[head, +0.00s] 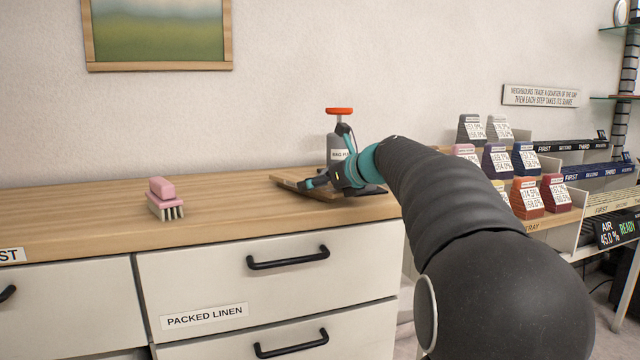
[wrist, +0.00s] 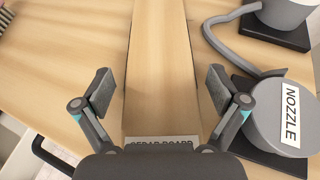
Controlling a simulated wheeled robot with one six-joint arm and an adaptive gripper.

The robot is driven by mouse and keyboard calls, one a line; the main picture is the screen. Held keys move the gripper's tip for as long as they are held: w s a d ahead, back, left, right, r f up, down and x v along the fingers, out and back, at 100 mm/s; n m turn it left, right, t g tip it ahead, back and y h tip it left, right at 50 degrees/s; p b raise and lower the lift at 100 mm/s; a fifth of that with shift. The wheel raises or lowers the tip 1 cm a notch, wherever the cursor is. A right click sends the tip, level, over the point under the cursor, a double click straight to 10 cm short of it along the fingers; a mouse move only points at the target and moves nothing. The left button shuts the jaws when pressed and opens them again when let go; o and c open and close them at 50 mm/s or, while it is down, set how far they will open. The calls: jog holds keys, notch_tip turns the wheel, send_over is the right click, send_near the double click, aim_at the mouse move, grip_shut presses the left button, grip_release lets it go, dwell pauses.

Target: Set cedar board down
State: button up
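The cedar board (wrist: 162,60) is a long, light wooden plank that runs away between my fingers in the wrist view, with its label (wrist: 160,142) at the near end. In the head view the board (head: 287,183) shows as a low brown edge on the right end of the counter. My gripper (wrist: 160,88) is open, with one finger on each side of the board and a visible gap on both sides. In the head view my gripper (head: 322,180) is low over the board and hides part of it.
The wooden counter (head: 90,215) has free room to the left, around a pink brush (head: 165,199). A grey cylinder labelled NOZZLE (wrist: 265,115) stands close on the right in the wrist view.

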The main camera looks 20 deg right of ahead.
jog(key=shift+r, duration=0.25)
jog(key=v, duration=1.2)
jog(key=shift+p, duration=0.4)
jog(key=shift+f, duration=0.15)
